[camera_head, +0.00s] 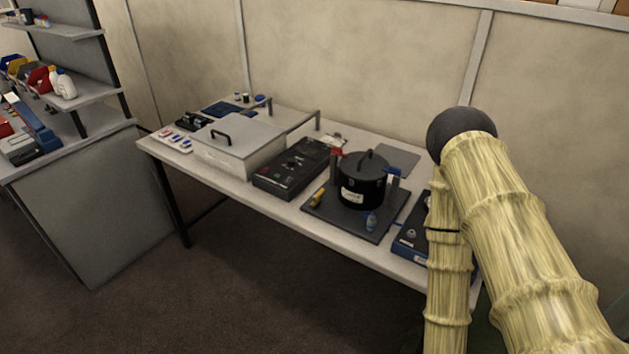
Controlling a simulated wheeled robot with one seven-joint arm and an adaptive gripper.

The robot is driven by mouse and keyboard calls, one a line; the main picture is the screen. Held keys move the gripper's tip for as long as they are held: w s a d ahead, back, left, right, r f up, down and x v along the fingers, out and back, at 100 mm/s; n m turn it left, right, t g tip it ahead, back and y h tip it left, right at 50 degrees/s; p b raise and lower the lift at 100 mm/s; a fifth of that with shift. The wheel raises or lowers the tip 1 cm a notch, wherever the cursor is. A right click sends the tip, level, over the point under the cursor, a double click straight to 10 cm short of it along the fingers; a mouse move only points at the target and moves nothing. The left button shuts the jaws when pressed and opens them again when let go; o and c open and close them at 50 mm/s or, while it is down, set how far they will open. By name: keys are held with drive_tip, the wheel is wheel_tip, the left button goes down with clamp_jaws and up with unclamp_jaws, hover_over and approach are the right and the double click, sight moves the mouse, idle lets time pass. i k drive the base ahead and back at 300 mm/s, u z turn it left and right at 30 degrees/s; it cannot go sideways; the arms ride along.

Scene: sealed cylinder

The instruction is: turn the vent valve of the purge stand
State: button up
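A black lidded pot-like vessel (362,190) with a white label stands upright on a dark grey base plate (335,218) on the table; this looks like the purge stand. A red part (337,153) shows at its upper left and a blue part (393,171) at its upper right, each by a dark post. I cannot tell which is the vent valve or how it is turned. My gripper is not in view; only my sleeved arm shows at the right.
The white table (290,215) also bears a black control box (292,168), a lidded light box (238,143) and a blue-edged unit (410,240), partly hidden by my arm. A beige wall stands behind. Shelves and a bench (80,150) are at the left. The floor in front is clear.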

sight(321, 191)
drive_tip(key=u, duration=0.55)
drive_tip(key=k, duration=1.25)
drive_tip(key=u, duration=0.8)
drive_tip(key=i, duration=1.85)
drive_tip(key=z, duration=1.5)
drive_tip(key=i, duration=0.5)
drive_tip(key=z, duration=0.45)
